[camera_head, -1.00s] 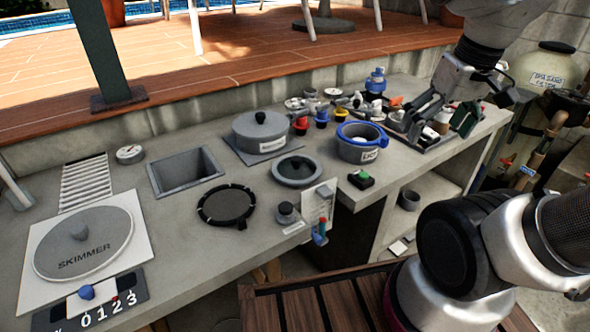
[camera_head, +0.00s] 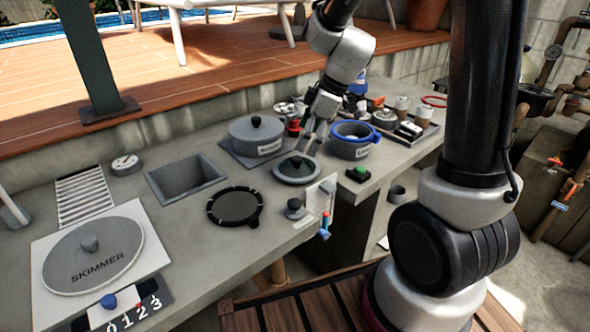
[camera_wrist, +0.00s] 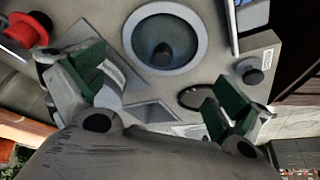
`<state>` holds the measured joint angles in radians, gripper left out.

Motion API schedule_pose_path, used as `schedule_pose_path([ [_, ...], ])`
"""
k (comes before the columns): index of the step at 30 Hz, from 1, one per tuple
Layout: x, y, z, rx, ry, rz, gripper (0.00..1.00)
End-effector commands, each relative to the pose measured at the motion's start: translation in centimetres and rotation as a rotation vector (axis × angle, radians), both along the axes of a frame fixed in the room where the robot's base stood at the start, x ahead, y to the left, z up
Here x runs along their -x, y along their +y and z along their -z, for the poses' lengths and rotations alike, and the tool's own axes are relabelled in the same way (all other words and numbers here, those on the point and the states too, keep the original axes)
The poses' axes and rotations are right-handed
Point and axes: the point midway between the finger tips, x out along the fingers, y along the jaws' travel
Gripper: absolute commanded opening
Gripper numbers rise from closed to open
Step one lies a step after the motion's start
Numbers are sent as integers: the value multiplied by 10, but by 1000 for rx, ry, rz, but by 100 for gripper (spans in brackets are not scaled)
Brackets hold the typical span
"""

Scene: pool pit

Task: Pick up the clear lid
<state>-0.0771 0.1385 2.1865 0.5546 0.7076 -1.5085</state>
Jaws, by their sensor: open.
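The clear lid (camera_head: 297,169) lies flat on the grey counter, a see-through disc with a grey rim and a dark knob. In the wrist view the lid (camera_wrist: 165,35) is at the top middle, its knob pointing down in the picture. My gripper (camera_head: 313,130) hangs just above and behind the lid in the head view, its jaws apart and empty. In the wrist view my gripper's green-padded fingers (camera_wrist: 152,88) are spread wide, and the lid lies beyond the gap between them.
A lidded grey pot (camera_head: 256,137) stands left of the lid and a blue-rimmed pot (camera_head: 353,141) right of it. A black ring (camera_head: 235,207), a small knobbed piece (camera_head: 294,208) and a green button box (camera_head: 358,174) lie nearby. A square opening (camera_head: 186,178) is further left.

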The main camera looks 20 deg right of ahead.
Motion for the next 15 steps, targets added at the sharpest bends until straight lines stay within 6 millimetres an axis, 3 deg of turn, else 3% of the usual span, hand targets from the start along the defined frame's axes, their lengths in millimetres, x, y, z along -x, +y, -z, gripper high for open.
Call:
schedule_pose_path([
  [15, -7, 25, 64, 2, 3, 0, 100],
])
